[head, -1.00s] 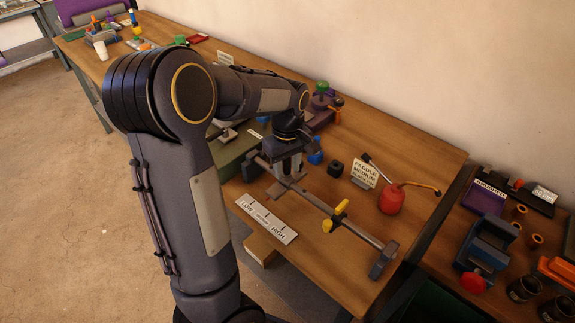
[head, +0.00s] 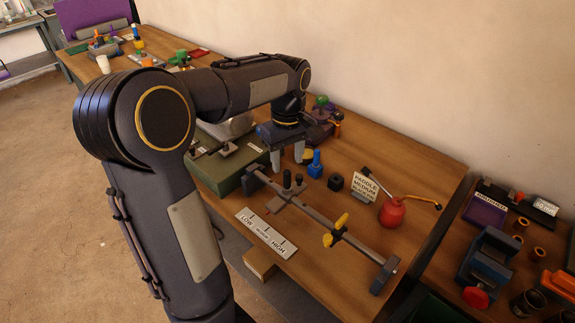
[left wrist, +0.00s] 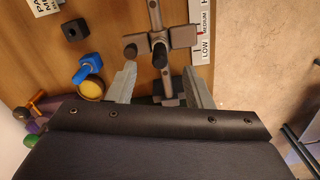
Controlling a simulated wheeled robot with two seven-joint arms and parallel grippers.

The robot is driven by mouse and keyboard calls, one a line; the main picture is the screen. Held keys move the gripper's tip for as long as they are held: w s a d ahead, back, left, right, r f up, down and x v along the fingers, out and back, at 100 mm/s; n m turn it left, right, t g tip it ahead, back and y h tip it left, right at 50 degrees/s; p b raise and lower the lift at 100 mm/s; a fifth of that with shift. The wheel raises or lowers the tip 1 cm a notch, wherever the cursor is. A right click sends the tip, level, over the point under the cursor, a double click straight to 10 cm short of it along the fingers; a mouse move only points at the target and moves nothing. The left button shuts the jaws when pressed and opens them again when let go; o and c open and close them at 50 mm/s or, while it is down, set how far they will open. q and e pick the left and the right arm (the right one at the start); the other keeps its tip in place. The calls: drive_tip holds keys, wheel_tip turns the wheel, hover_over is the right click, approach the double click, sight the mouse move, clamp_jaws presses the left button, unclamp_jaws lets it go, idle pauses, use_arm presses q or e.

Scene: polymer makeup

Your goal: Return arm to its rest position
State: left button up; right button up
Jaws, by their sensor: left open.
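My left gripper (head: 286,157) points down above the wooden bench, with its two grey fingers apart and nothing between them. In the head view that bar (head: 318,213) lies diagonally on the bench, with dark knobs and a yellow wing knob. My left arm (head: 168,200) rises at the left and bends over the bench. My right gripper does not show.
A green box (head: 228,170) is left of the gripper. A LOW-HIGH scale (head: 263,235) lies in front. A blue vise (head: 485,262) is on the right bench.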

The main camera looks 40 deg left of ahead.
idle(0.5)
use_arm(q)
drive_tip(key=s+d+f+m+t+h, duration=0.1)
drive_tip(key=s+d+m+t+h, duration=0.1)
drive_tip(key=s+d+m, duration=0.4)
drive_tip(key=s+d+m+t+h, duration=0.1)
drive_tip(key=s+d+m+t, duration=0.2)
drive_tip(key=s, duration=0.9)
drive_tip(key=d+m, duration=0.3)
drive_tip(key=d, duration=0.2)
drive_tip(key=shift+s+d+f+t+h, duration=0.3)
drive_tip(key=shift+f+h, duration=0.05)
drive_tip(key=shift+h, duration=0.05)
drive_tip(key=shift+s+a, duration=0.1)
